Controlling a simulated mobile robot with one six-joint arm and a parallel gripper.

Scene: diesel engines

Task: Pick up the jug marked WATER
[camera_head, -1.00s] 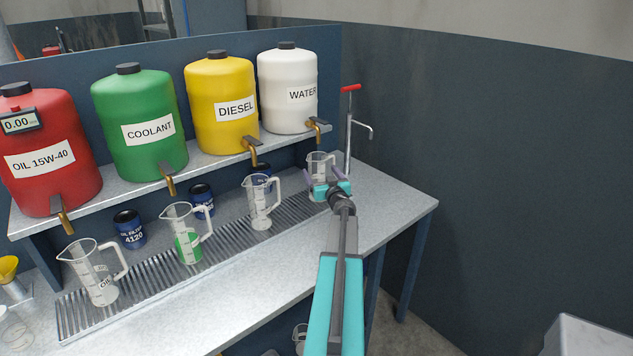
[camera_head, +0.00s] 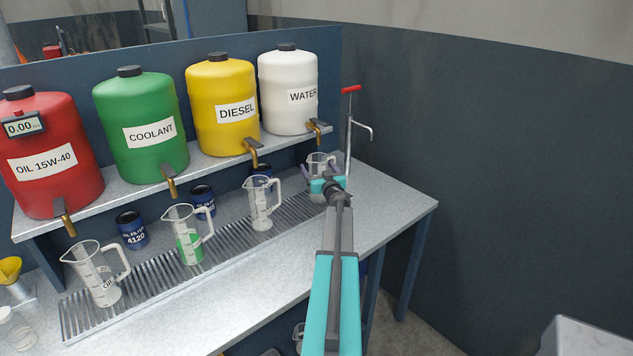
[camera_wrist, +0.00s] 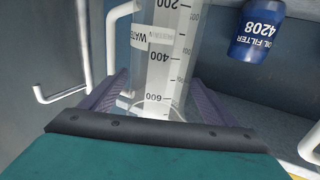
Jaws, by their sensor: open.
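The jug marked WATER (camera_head: 319,163) is a clear measuring jug standing upright at the right end of the slatted drip tray, under the white WATER tank (camera_head: 288,90). In the wrist view the jug (camera_wrist: 165,60) shows close up, with its scale, part of its WATER label and its white handle at the left. My gripper (camera_head: 325,181) is at the jug, open. In the wrist view its two purple fingers (camera_wrist: 163,105) stand on either side of the jug. Whether they touch it I cannot tell. My gripper and arm hide the jug's lower part in the head view.
Other jugs stand along the drip tray (camera_head: 150,290), one holding green liquid (camera_head: 189,245). A red-handled pump (camera_head: 349,125) rises just right of the jug. A blue oil filter (camera_wrist: 256,32) stands nearby. Brass taps (camera_head: 317,127) hang above.

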